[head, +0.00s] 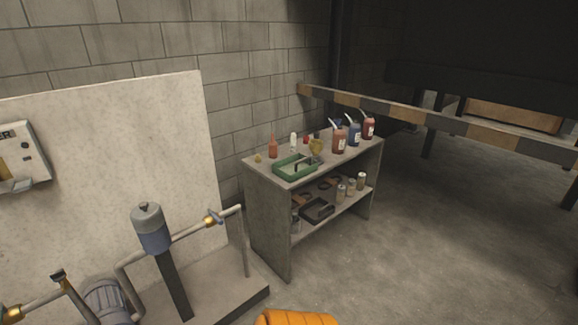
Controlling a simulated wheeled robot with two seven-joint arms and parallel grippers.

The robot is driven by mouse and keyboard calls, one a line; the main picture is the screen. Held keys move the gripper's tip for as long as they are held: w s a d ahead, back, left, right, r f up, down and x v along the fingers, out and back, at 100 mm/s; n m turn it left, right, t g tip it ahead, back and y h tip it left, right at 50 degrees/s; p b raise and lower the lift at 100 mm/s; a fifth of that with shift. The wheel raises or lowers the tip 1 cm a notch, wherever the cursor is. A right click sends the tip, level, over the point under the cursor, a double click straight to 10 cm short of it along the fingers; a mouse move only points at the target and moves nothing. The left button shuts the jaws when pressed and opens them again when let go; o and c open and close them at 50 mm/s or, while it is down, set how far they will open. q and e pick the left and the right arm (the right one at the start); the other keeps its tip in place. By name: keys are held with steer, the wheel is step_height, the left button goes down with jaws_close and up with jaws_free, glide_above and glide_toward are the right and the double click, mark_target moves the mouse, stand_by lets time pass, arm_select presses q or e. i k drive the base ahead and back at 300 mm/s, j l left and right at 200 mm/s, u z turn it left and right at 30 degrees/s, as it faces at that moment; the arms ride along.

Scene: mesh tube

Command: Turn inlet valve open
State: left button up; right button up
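A pump set with grey pipes stands at the lower left. A small brass valve (211,218) with a bluish part sits on its upper right pipe. Another brass fitting (13,312) is at the bottom left corner, partly cut off. A dark lever-like top (58,275) sits on a pipe nearby. I cannot tell which of these is the inlet valve, or whether it is open or closed. A blue-grey cylinder (151,235) stands on a dark post, with a ribbed motor (105,299) below. Neither gripper is in view.
A grey shelf unit (268,230) holds bottles, a green tray (277,174) and cans. A striped barrier beam (430,115) crosses behind it. A control box (28,155) hangs on a pale panel (140,130). An orange ribbed object (296,318) shows at the bottom edge. Floor on the right is clear.

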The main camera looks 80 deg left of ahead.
mark_target(216, 218)
steer(key=u, duration=3.4)
